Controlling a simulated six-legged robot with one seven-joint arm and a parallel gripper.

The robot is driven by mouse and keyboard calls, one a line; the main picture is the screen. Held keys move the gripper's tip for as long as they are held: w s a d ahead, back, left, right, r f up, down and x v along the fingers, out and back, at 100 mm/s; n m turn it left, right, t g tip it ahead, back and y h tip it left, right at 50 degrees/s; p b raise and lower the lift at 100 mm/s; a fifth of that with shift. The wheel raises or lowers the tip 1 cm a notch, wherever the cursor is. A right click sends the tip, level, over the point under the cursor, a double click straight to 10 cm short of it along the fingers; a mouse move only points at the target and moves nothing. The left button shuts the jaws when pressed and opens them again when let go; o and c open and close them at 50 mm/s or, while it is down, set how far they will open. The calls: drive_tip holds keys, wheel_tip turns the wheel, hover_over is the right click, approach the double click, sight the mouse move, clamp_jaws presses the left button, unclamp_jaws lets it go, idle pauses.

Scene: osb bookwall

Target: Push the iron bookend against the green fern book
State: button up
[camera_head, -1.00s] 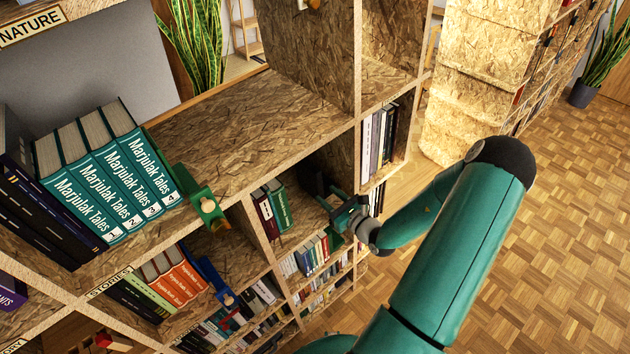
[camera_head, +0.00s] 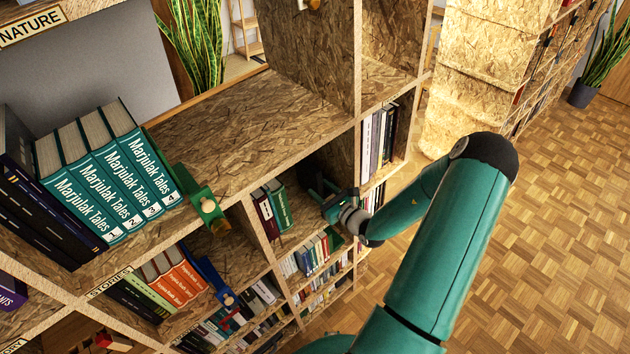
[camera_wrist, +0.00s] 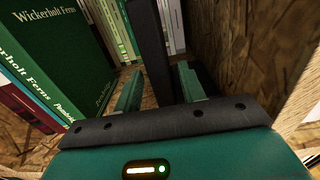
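The green fern book (camera_wrist: 50,50), "Wickerholt Ferns", stands upright at the left of the wrist view; in the head view a green book (camera_head: 277,205) stands in the shelf compartment. The iron bookend shows in the wrist view as a dark upright plate (camera_wrist: 151,45) between my two green fingers. A gap with bare shelf and books behind separates the plate from the fern book. My gripper (camera_wrist: 160,85) reaches into the compartment, also in the head view (camera_head: 328,203), right of the books. Whether its fingers press on the plate is not clear. The bookend's lower part is hidden by my gripper.
A dark red book (camera_head: 265,215) stands left of the green one. A chipboard wall (camera_wrist: 240,40) rises close at the right of my gripper. White-spined books (camera_wrist: 120,30) show behind. A green bookend (camera_head: 205,205) stands on the upper shelf.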

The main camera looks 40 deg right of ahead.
drive_tip(key=shift+w, duration=1.05)
clamp_jaws()
drive_tip(key=shift+a, duration=0.1)
drive_tip(key=shift+a, duration=0.5)
drive_tip(key=shift+a+f, duration=0.1)
drive_tip(key=shift+a, duration=0.25)
drive_tip(key=shift+a, duration=0.35)
drive_tip(key=shift+a+f, duration=0.1)
drive_tip(key=shift+a, duration=0.6)
